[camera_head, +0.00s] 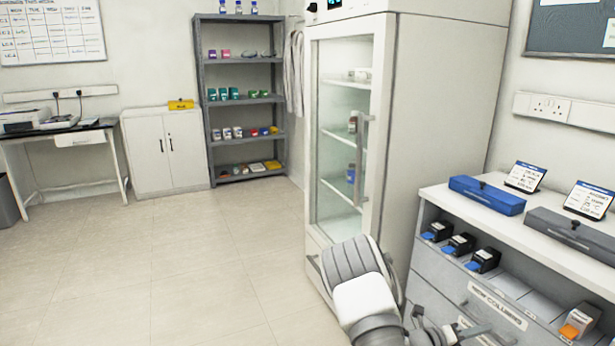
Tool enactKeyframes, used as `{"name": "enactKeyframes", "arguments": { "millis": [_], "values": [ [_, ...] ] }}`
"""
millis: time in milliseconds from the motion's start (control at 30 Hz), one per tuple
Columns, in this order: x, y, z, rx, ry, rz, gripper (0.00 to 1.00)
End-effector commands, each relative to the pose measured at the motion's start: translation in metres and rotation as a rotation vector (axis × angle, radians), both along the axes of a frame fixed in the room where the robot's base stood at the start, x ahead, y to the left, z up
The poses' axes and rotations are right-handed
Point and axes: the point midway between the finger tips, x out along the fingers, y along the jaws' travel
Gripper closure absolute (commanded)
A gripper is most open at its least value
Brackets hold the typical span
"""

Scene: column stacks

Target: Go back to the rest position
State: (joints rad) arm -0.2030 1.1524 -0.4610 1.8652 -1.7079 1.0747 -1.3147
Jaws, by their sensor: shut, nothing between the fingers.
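My arm shows at the bottom centre, with a grey and white link bent upward in front of the tall glass-door cabinet. Its wrist lies low beside the drawer unit. My gripper (474,331) is at the bottom edge, partly cut off, pointing right toward the drawer front. It is shut and holds nothing. I cannot tell whether it touches the drawer.
The drawer unit (436,255) at right carries a blue case (487,195), a grey case (573,236) and two label stands. Small black boxes sit in its upper bay. The glass-door cabinet (457,80) stands behind my arm. The floor (170,270) at left is clear.

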Motion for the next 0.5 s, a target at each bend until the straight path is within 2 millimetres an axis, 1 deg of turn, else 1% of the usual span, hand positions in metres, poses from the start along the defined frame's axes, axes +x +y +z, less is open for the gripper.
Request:
{"name": "enactKeyframes", "arguments": {
  "millis": [33,200,367,500],
  "values": [
    [-0.006,0.002,0.016,0.045,-0.092,-0.053,1.0],
    [-0.034,0.012,0.053,0.188,-0.393,-0.233,1.0],
    [-0.06,0.029,0.082,0.315,-0.666,-0.402,1.0],
    [-0.082,0.048,0.105,0.423,-0.897,-0.552,1.0]
  ]
}}
